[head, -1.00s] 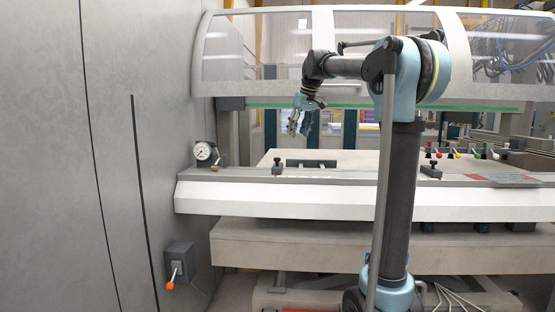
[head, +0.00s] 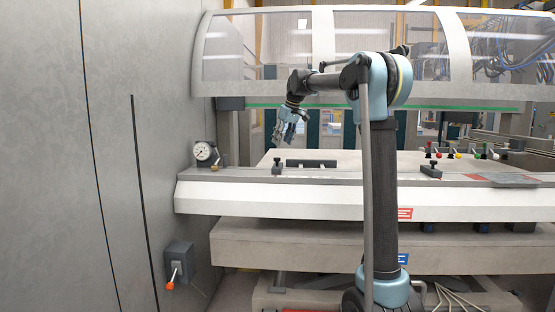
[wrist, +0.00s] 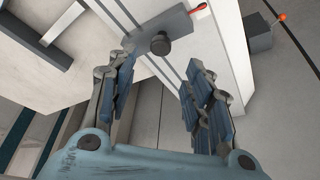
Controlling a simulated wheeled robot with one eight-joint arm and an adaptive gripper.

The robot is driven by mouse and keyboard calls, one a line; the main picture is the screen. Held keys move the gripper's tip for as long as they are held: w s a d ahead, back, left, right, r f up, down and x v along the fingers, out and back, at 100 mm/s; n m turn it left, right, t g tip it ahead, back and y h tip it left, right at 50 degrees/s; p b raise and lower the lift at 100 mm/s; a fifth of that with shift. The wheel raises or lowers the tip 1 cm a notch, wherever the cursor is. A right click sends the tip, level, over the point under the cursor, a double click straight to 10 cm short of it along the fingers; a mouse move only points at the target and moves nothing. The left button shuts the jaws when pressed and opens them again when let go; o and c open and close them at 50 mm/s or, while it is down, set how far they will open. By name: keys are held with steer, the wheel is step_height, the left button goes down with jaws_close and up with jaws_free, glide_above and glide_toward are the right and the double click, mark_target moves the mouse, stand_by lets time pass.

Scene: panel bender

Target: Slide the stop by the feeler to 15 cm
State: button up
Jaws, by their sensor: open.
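A small dark stop with a knob (head: 277,166) stands on the pale bed's rail at the left, to the right of a round dial gauge (head: 203,152), which may be the feeler. My gripper (head: 283,138) hangs above the stop, pointing down, open and empty. In the wrist view a grey block with a round black knob (wrist: 160,45) shows beyond the open fingers of my gripper (wrist: 162,85), apart from them. A small red pointer (wrist: 198,9) shows beside that block. I cannot read a scale.
A second dark stop (head: 431,171) stands farther right on the rail. A dark bar (head: 311,163) lies behind the rail. Several coloured-knob levers (head: 460,152) are at the right. A switch box with an orange-tipped lever (head: 179,262) is on the left wall. A clear guard (head: 385,45) hangs above.

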mark_target(277, 164)
steer(key=x, duration=0.9)
jaws_close()
